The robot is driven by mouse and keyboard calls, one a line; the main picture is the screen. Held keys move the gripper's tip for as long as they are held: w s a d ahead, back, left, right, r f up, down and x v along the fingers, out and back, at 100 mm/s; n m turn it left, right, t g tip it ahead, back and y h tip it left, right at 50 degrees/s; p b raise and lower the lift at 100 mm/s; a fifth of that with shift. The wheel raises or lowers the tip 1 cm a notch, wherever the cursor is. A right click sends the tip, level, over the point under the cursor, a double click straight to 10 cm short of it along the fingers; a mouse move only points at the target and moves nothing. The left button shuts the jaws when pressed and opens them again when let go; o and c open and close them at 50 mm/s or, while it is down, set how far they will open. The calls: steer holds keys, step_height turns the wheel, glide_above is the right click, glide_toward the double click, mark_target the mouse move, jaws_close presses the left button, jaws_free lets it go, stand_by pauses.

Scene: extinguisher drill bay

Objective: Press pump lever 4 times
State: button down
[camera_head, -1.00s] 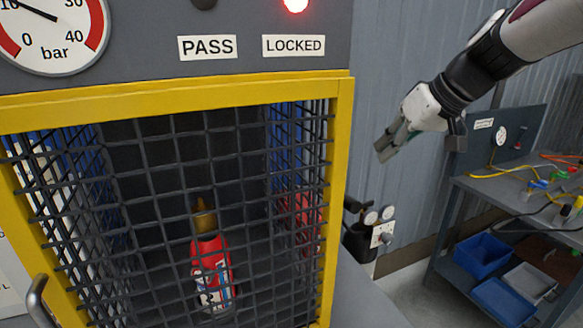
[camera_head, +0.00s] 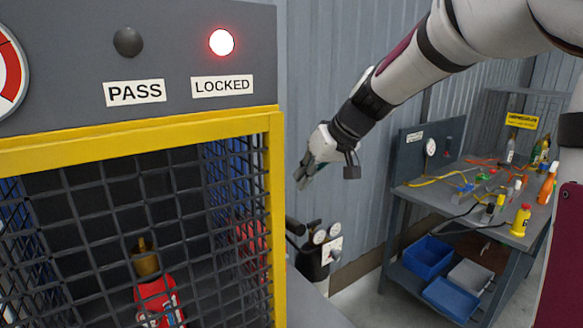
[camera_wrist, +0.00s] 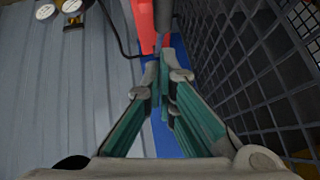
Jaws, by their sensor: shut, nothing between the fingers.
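My gripper (camera_head: 304,181) is shut and empty, in the air right of the yellow-framed cage (camera_head: 277,200). In the head view a dark rounded bar (camera_head: 294,227) sticks out beside the cage below my gripper; it may be the pump lever, but I cannot tell. In the wrist view my fingers (camera_wrist: 166,56) point toward a red upright part (camera_wrist: 143,22) and a dark grey bar (camera_wrist: 164,14). I cannot tell whether the fingertips touch either. A red extinguisher (camera_head: 158,301) with a brass top stands inside the cage, behind mesh.
The red LOCKED lamp (camera_head: 222,42) is lit; the PASS lamp (camera_head: 128,42) is dark. Two small gauges (camera_head: 327,234) sit by the wall. A workbench (camera_head: 405,192) with hoses, bottles and bins stands at the right. The cage mesh (camera_wrist: 250,60) is close right of my fingers.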

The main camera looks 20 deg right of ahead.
steer(key=shift+w+a+f, duration=0.2)
steer(key=shift+a+f, duration=0.1)
steer(key=shift+f, duration=0.85)
steer(key=shift+w+a+f, duration=0.2)
steer(key=shift+a+f, duration=0.1)
steer(key=shift+f, duration=0.9)
steer(key=shift+w+a+f, duration=0.2)
steer(key=shift+a+f, duration=0.1)
steer(key=shift+f, duration=0.85)
